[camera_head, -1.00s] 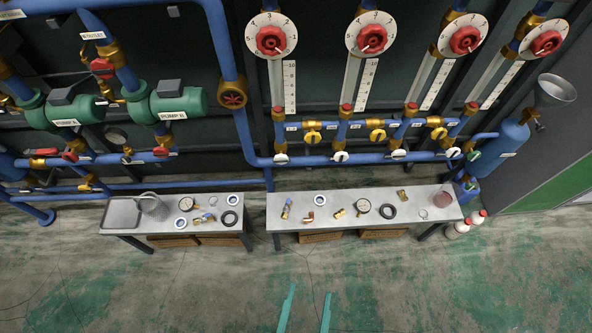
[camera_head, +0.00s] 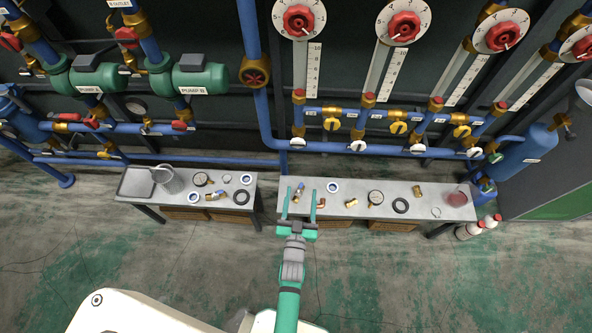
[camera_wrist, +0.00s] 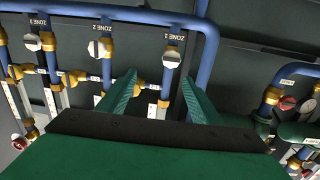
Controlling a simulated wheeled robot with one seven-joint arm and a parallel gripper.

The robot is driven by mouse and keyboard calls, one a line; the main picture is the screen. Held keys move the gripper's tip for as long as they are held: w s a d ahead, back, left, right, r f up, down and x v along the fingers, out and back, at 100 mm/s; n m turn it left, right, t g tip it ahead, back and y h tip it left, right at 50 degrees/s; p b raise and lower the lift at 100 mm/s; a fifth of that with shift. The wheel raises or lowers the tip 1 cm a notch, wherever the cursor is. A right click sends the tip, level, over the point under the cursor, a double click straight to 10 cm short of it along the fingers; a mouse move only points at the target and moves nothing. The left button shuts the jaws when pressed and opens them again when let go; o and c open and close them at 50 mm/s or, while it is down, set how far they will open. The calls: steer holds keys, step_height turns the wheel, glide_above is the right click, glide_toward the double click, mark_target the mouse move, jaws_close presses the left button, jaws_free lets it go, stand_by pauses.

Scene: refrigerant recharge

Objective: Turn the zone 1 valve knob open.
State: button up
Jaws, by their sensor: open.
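The zone 1 valve knob (camera_head: 297,144) is a small white handle on the lower blue pipe, leftmost of a row of similar knobs. The wrist view is upside down and shows the zone 1 knob (camera_wrist: 171,57) under its ZONE 1 label, ahead of my fingertips and nearer the right finger. My gripper (camera_head: 300,196) is open and empty. In the head view it overlaps the left end of the right bench, short of the pipes. In the wrist view my green fingers (camera_wrist: 160,85) are spread apart, with the knob beyond them and not touched.
The zone 2 knob (camera_wrist: 98,47) and zone 3 knob (camera_wrist: 32,42) stand alongside. A bench (camera_head: 335,210) with loose fittings and gauges lies below the pipes. Red dial knobs (camera_head: 298,20) are above. Green pumps (camera_head: 200,74) are at left. Open floor lies in front.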

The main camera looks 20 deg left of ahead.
steer(key=y, duration=0.1)
glide_toward(297, 145)
steer(key=shift+n, duration=0.4)
steer(key=shift+x, duration=4.1)
steer(key=shift+w, duration=0.1)
steer(key=shift+c, duration=1.2)
steer(key=c, duration=0.8)
steer(key=shift+n, duration=2.3)
steer(key=shift+f, duration=0.1)
steer(key=n, duration=0.3)
steer(key=shift+n, duration=0.7)
